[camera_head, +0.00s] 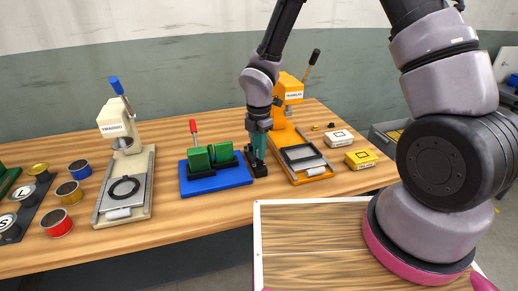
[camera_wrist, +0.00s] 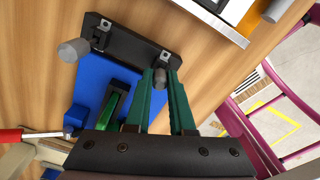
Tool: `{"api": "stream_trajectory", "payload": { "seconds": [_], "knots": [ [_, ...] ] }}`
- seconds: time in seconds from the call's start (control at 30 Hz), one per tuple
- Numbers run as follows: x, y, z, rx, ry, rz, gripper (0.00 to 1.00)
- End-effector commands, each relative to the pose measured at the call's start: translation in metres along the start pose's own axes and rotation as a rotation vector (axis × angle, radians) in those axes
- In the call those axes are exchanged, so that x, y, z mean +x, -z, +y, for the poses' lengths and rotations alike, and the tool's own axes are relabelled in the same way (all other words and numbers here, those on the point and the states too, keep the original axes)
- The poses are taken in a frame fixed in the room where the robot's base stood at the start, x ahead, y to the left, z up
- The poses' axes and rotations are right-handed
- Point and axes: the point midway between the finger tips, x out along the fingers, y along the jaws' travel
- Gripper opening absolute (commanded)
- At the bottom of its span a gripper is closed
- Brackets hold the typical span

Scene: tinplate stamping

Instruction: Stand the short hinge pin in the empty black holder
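My gripper (camera_head: 258,158) points down over the black holder plate (camera_head: 260,171), right of the blue fixture. In the wrist view its green fingers (camera_wrist: 161,80) sit close on either side of a short grey pin (camera_wrist: 160,77), which fills the gap between the tips. The pin is upright by the right-hand clamp of the black holder (camera_wrist: 130,43); I cannot tell whether its foot is seated or just above. Another grey pin (camera_wrist: 72,50) stands at the holder's left-hand clamp. In the head view the fingers hide the pins.
The blue fixture (camera_head: 215,183) with green blocks and a red-handled lever stands close on the left. An orange press (camera_head: 300,158) stands close on the right, a cream press (camera_head: 125,185) further left. Small boxes (camera_head: 340,138) lie at right; tins (camera_head: 58,222) stand at far left.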

Motion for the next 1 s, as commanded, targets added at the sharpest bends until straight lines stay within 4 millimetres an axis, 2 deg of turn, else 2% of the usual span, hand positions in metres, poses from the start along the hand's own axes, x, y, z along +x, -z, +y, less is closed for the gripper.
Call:
{"api": "stream_trajectory", "payload": {
  "seconds": [0.03,0.07,0.47,0.57,0.83,1.0],
  "knots": [
    [0.0,0.0,0.0,0.0,0.0,0.0,0.43],
    [0.0,0.0,0.0,0.0,0.0,0.0,0.54],
    [-0.006,-0.001,0.001,0.001,-0.002,0.0,0.55],
    [-0.019,-0.001,0.001,0.004,-0.004,0.0,0.55],
    [-0.074,-0.001,0.001,0.003,-0.005,-0.001,0.55],
    [-0.098,-0.001,0.001,0.002,-0.003,-0.001,0.55]
  ]
}}
